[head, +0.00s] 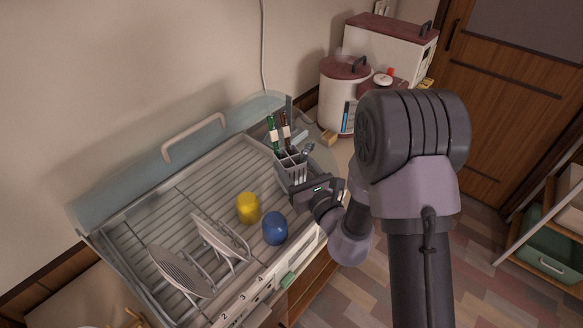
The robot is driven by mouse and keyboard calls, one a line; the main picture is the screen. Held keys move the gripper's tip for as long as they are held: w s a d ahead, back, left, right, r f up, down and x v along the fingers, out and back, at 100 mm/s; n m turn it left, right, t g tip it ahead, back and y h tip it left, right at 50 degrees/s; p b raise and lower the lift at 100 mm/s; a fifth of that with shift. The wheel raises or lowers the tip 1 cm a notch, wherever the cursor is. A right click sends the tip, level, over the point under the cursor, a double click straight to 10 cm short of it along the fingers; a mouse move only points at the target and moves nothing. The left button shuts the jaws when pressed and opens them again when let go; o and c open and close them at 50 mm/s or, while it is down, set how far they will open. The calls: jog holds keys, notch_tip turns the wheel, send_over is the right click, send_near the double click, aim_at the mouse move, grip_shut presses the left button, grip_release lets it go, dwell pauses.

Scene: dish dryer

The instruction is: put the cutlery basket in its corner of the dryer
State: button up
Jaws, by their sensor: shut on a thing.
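The grey cutlery basket (294,171) holds several utensils, among them two with green and brown handles and a silver spoon. It is at the right end of the dish dryer (172,185), near the back right corner. My gripper (305,187) is at the basket's front side and shut on it; my arm comes in from the right. The fingertips are mostly hidden, and I cannot tell whether the basket's bottom touches the rack.
A yellow cup (248,208) and a blue cup (275,228) stand on the rack left of the basket. Plates (181,270) stand upright at the front left. The dryer's clear lid (150,170) is up at the back. A white canister (339,92) stands beyond the right end.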

jog(key=shift+w+a+f, duration=0.4)
jog(key=shift+w+f, duration=0.25)
jog(key=shift+f, duration=0.15)
jog(key=shift+b, duration=0.3)
jog(key=shift+f, duration=0.2)
jog(key=o, duration=1.3)
jog(key=shift+c, duration=0.2)
jog(key=shift+r, duration=0.1)
